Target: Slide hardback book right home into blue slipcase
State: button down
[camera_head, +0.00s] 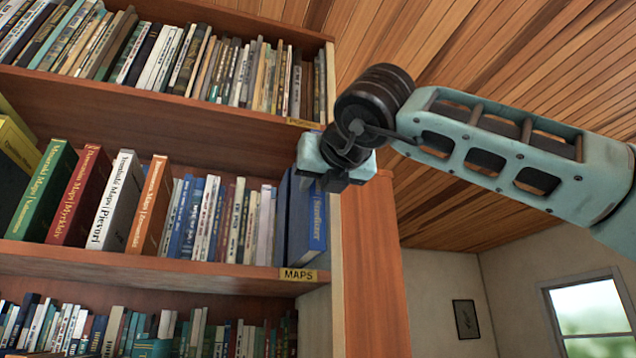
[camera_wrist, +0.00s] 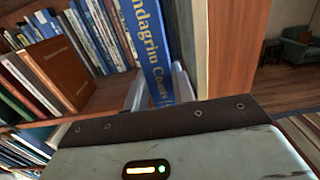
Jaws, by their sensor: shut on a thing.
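A blue hardback book (camera_head: 317,222) with pale spine lettering stands upright at the right end of the maps shelf. Its blue lettered spine (camera_wrist: 152,45) fills the upper middle of the wrist view. A darker blue surface (camera_head: 297,218), which seems to be the slipcase, lies directly left of the spine. I cannot tell where case and book divide, or how far the book sits inside. My gripper (camera_head: 331,183) is at the top of the spine and is shut on the book. The gripper body hides the spine's end in the wrist view.
The wooden shelf upright (camera_head: 372,270) stands close on the right. A row of thin books (camera_head: 220,220) fills the shelf to the left, and an orange book (camera_head: 150,205) stands farther left. A yellow MAPS label (camera_head: 298,275) is on the shelf edge below. Open room lies right of the bookcase.

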jog(key=shift+w+r, duration=0.1)
jog(key=shift+w, duration=0.1)
jog(key=shift+w+a+p, duration=0.15)
jog(key=shift+w+p, duration=0.15)
jog(key=shift+w, duration=0.05)
jog(key=shift+p+x, duration=1)
jog(key=shift+x, duration=1.05)
dwell(0.8)
jog(key=shift+w+a, duration=0.1)
jog(key=shift+w, duration=0.25)
jog(key=shift+w+a+p, duration=0.2)
jog(key=shift+w+p, duration=0.3)
jog(key=shift+w, duration=0.15)
jog(key=shift+w+a, duration=0.1)
jog(key=shift+w, duration=0.25)
jog(key=shift+w, duration=0.1)
